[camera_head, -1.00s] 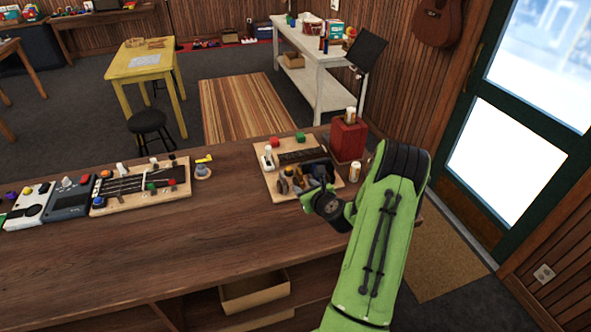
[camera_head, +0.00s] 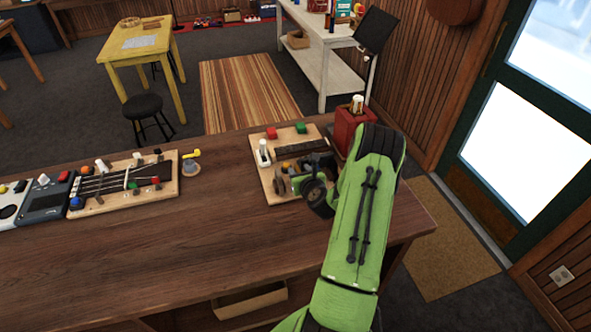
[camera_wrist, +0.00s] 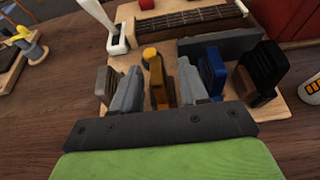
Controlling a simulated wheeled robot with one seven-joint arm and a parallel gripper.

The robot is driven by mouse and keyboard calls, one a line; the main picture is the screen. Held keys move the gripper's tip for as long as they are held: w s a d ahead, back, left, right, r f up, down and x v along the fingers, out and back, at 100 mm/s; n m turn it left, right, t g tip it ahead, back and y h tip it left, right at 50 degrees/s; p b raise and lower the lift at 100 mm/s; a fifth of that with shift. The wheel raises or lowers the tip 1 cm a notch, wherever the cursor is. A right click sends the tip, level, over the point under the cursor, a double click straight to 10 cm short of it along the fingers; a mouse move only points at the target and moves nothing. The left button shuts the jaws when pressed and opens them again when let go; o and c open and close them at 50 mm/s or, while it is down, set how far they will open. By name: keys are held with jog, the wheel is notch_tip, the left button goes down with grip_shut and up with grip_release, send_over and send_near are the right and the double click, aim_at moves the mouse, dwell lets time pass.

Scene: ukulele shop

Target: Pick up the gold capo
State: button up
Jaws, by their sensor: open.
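The gold capo (camera_wrist: 156,78) stands on the light wooden board (camera_wrist: 104,108), upright among several other capos in the wrist view. My gripper (camera_wrist: 159,90) is open, with one grey finger on each side of the gold capo. I cannot tell whether either finger touches it. A blue capo (camera_wrist: 213,72) is just right of the right finger, and a grey-tan capo (camera_wrist: 103,82) is just left of the left finger. In the head view my gripper (camera_head: 297,180) is low over the board (camera_head: 262,186), and my arm hides much of the capos.
A black capo (camera_wrist: 262,72) stands farther right. Behind the row are a dark block (camera_wrist: 220,45), a fretboard piece (camera_wrist: 190,20) and a white-handled tool (camera_wrist: 117,42). A red holder (camera_head: 350,128) stands beside the board. The counter (camera_head: 150,240) is clear to the front left.

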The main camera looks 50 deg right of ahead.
jog(key=shift+w+d+f, duration=0.45)
jog(key=shift+w+d, duration=0.05)
jog(key=shift+w, duration=0.05)
jog(key=shift+a+r, duration=0.1)
jog(key=shift+a, duration=0.05)
jog(key=shift+s+a+r, duration=0.55)
jog(key=shift+s+a, duration=0.15)
jog(key=shift+a, duration=0.1)
jog(key=c, duration=0.5)
jog(key=shift+w+d+f, duration=0.15)
jog(key=shift+d, duration=0.15)
grip_shut()
